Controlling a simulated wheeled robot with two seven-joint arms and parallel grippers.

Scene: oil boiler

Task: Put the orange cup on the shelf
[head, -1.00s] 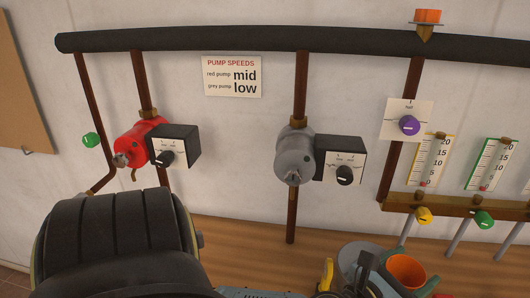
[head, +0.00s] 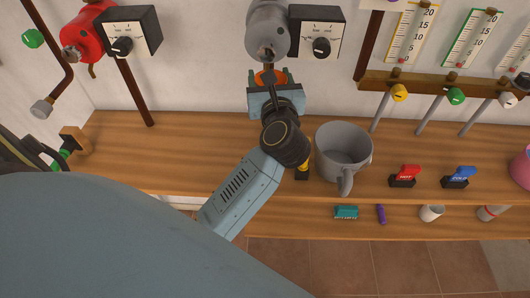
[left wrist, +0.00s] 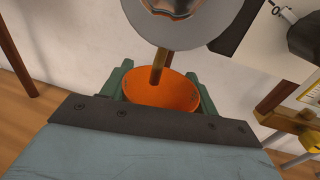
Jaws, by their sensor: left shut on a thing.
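The orange cup (head: 270,77) is in my left gripper (head: 269,82), directly below the grey pump (head: 268,30) on the wall. In the left wrist view the cup (left wrist: 160,92) sits between the two green fingers (left wrist: 161,88), its open top facing up and its inside looking empty. A brown pipe (left wrist: 160,68) comes down from the pump at the cup's mouth; I cannot tell whether it reaches inside. The wooden upper board (head: 200,150) runs along the wall below, with a lower wooden board (head: 290,220) in front. My right gripper is not in view.
A large grey mug (head: 343,145) stands right of my left arm. A red switch (head: 404,176) and a blue switch (head: 459,177) are further right. The lower board holds a teal box (head: 346,212), a purple stick (head: 381,214) and white cups (head: 431,213). The upper board's left part is fairly clear.

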